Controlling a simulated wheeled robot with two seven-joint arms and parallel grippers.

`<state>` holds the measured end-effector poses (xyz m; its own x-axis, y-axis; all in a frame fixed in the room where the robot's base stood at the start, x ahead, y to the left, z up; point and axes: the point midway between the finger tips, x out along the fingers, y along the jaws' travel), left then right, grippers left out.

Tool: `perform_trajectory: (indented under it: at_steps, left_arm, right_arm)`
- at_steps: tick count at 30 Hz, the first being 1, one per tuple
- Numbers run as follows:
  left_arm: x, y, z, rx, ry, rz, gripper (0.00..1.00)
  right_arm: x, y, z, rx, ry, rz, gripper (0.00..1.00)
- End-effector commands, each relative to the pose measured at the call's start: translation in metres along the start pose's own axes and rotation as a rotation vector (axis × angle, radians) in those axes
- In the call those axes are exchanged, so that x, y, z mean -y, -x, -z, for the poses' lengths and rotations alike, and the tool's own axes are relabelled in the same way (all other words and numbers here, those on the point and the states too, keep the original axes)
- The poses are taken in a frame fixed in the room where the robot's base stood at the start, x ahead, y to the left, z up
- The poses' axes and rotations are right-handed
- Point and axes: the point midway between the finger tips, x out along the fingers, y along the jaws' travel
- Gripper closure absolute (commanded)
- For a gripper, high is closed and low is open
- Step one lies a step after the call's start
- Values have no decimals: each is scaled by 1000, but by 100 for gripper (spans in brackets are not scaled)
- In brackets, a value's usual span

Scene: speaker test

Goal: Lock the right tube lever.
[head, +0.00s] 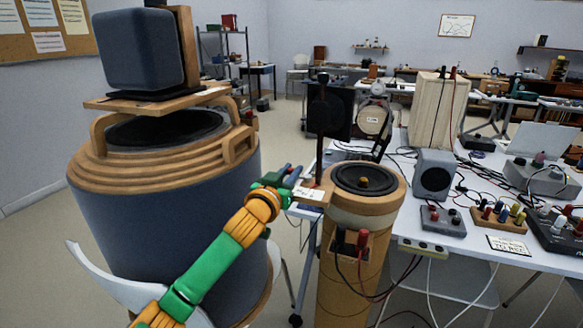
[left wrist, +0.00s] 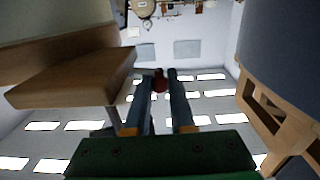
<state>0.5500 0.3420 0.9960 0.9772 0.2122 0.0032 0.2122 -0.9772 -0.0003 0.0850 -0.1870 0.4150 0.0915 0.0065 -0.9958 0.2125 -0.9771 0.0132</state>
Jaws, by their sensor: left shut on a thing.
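The right tube (head: 348,255) is a tan cylinder with a black speaker cone in its top. A wooden bracket (head: 316,186) with a white label juts from its left side and shows large in the left wrist view (left wrist: 75,75). My left gripper (head: 291,176) is beside this bracket. In the left wrist view its blue fingers are close together, shut on a small red knob (left wrist: 159,82), which appears to be the lever's end. A thin grey rod runs from the knob toward the bracket. My right gripper is not in view.
A large blue drum (head: 160,240) with wooden rings and a blue box speaker (head: 138,50) stands left of my arm. A black upright post (head: 322,120) rises from the bracket. A white table (head: 540,262) at right holds cables, small boxes and a grey speaker (head: 434,175).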

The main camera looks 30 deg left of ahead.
Motion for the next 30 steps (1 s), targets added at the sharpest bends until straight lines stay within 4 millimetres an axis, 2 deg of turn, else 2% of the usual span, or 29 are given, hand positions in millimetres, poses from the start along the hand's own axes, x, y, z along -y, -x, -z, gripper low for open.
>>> perform_trajectory:
  at_steps: [1, 3, 12, 19, 30]
  left_arm:
    - [3, -2, 6, 7, -5, -31, 100]
    - [4, -4, 6, 7, -5, -87, 100]
    - [4, -10, 4, 5, -3, -229, 100]
    - [3, -12, 2, 3, -3, -283, 100]
    - [2, -13, 0, 3, -1, -307, 100]
  right_arm:
    - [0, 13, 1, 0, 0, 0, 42]
    - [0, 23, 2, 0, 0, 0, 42]
    - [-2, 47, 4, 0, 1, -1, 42]
    - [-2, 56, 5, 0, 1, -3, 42]
    - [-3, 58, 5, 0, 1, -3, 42]
